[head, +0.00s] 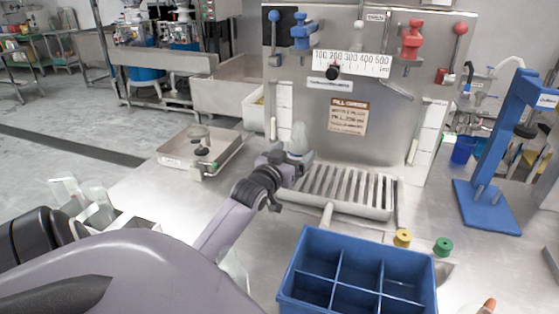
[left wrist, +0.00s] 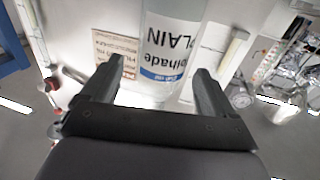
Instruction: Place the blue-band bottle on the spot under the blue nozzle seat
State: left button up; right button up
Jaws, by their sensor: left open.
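The blue-band bottle (left wrist: 168,45) is a clear bottle with a white label and a blue band, seen in the left wrist view between my open left fingers. In the head view the bottle (head: 298,138) stands upright at the left end of the slotted drip tray (head: 328,203), below the blue nozzle seat (head: 303,30). My left gripper (head: 286,160) is right at the bottle's lower part. The left gripper (left wrist: 158,85) is open, with a finger on each side of the bottle. Whether the fingers touch it I cannot tell. My right gripper is not in view.
A blue divided crate (head: 284,297) stands at the front. Yellow (head: 403,238) and green (head: 443,246) caps lie beside it. A blue stand (head: 487,192) is at the right. A scale-like tray (head: 172,150) is at the left. The red nozzle seat (head: 411,40) is on the machine's right.

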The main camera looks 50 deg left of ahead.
pick_arm(q)
jog(key=v, duration=0.7)
jog(key=shift+s, duration=0.3)
dwell(0.3)
